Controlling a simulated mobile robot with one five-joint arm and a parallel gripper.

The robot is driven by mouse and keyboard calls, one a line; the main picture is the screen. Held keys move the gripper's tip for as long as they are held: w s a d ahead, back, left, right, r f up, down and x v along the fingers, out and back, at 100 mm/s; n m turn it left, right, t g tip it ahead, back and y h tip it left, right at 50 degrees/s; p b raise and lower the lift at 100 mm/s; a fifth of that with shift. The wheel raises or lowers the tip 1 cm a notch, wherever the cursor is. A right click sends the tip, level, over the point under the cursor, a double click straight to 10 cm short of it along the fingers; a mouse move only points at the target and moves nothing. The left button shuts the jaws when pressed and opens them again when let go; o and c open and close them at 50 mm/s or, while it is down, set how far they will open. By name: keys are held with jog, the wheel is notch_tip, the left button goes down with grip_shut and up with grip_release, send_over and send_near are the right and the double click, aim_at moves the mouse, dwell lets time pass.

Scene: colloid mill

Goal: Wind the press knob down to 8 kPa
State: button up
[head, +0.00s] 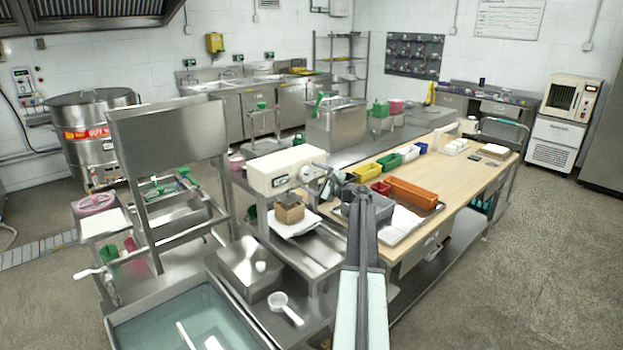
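The press appears to be the cream box-shaped head (284,168) on a steel stand, left of the wooden-topped bench. A small dark display (281,181) is on its front; its reading is too small to make out. A grey round part at its right end, likely the knob (306,174), is partly hidden. A brown block (290,213) sits below the head on a white sheet or tray. My arm reaches up from the bottom, and my gripper (326,180) is beside the press's right end. Its fingers are too small to show whether they are open or touch the knob.
A steel box (250,268) and a white scoop (284,307) are in front of the press. A water-filled basin (180,325) is at lower left. The floor at right is clear.

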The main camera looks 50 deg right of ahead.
jog(key=shift+s, duration=0.1)
jog(key=s, duration=0.7)
jog(key=shift+s+a+r, duration=0.15)
jog(key=shift+s+a, duration=0.05)
jog(key=shift+s, duration=0.1)
